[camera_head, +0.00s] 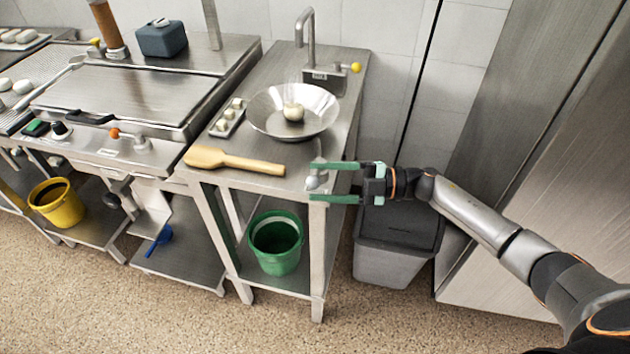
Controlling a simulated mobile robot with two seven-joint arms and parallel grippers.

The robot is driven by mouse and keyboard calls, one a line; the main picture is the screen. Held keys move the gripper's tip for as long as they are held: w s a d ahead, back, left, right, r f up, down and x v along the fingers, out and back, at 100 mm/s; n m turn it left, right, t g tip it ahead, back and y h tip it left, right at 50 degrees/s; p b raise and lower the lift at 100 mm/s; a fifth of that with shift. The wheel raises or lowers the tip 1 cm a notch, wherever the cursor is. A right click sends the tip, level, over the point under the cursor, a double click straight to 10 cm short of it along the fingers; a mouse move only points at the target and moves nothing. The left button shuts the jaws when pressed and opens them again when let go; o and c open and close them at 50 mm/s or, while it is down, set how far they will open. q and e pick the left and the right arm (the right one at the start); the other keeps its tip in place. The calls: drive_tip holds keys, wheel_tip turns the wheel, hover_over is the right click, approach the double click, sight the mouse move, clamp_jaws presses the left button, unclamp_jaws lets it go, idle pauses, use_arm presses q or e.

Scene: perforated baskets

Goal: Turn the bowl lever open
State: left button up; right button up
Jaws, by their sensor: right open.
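A wide metal bowl (262,113) holding a pale round item (293,111) stands on the narrow steel counter. Behind it are a tap (305,30) and a short lever with a yellow ball end (355,68) pointing right. My right gripper (315,182) is open at the counter's front right corner, with its green fingers pointing left. A small rounded metal piece (313,183) shows between or just behind the fingertips; I cannot tell if they touch it or whether it is a lever. My left gripper is out of view.
A wooden paddle (240,162) lies on the counter's front edge, near a tray of small pale items (228,117). A green bucket (276,243) sits on the lower shelf. A grey bin (385,263) stands below my right arm. A griddle (125,98) is at left.

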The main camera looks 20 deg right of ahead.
use_arm(q)
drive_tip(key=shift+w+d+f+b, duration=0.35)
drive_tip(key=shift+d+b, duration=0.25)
drive_tip(key=shift+b, duration=0.15)
use_arm(e)
drive_tip(key=v, duration=1)
drive_tip(key=shift+d, duration=0.25)
drive_tip(key=shift+s, duration=0.1)
